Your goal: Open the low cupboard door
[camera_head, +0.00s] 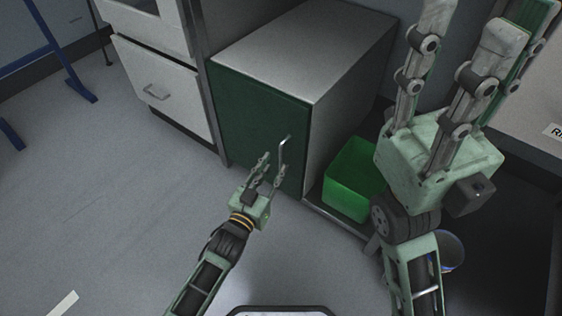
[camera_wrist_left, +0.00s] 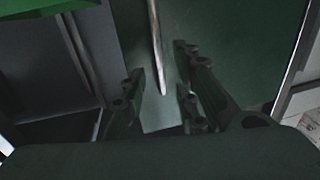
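The low cupboard (camera_head: 305,55) is a grey box with a dark green door (camera_head: 250,115) on its front. The door looks shut. Its thin upright metal handle (camera_head: 284,152) is near the door's right edge. My left gripper (camera_head: 271,168) is open at the handle. In the left wrist view, the handle (camera_wrist_left: 157,45) runs down between the spread fingers (camera_wrist_left: 162,85); I see no clear contact. My right gripper (camera_head: 468,35) is raised close to the head camera on the right, its fingers apart and empty, and hides part of what is behind.
A bright green bin (camera_head: 352,180) stands right of the cupboard. A white drawer unit (camera_head: 165,85) adjoins it on the left. A blue-rimmed bucket (camera_head: 452,250) shows behind my right arm. The grey floor (camera_head: 100,200) at left and in front is clear.

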